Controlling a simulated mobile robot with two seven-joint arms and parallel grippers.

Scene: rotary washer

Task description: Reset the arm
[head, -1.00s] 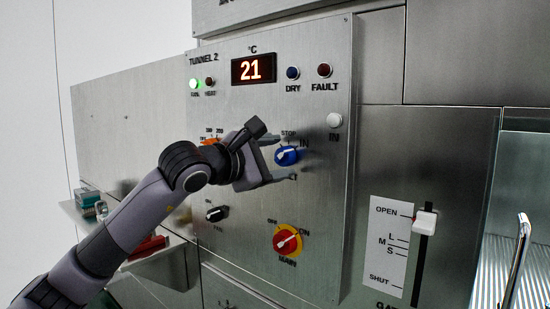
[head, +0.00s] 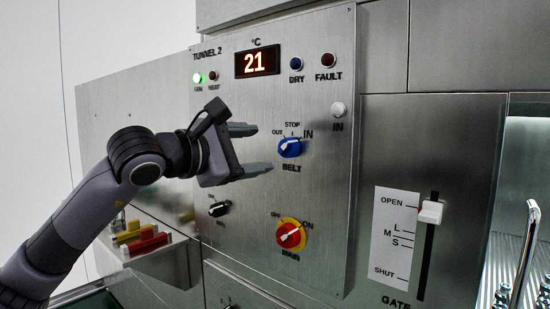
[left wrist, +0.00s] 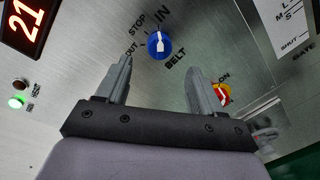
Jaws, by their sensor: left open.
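My left gripper (head: 259,149) is open and empty in front of the panel, its two fingers apart and pointing right toward the blue BELT knob (head: 290,148). The knob is outside the fingers, and its white pointer aims toward IN. In the left wrist view the fingers (left wrist: 158,66) are spread, with the blue knob (left wrist: 160,43) beyond them and nothing between them. My left arm comes in from the lower left. My right gripper is not in view.
The steel control panel (head: 235,120) carries a red-yellow MAIN switch (head: 291,235), a black knob (head: 219,209) and a display (head: 257,62) reading 21. The white GATE slider (head: 431,212) is near OPEN. A shelf with coloured blocks (head: 150,240) lies lower left.

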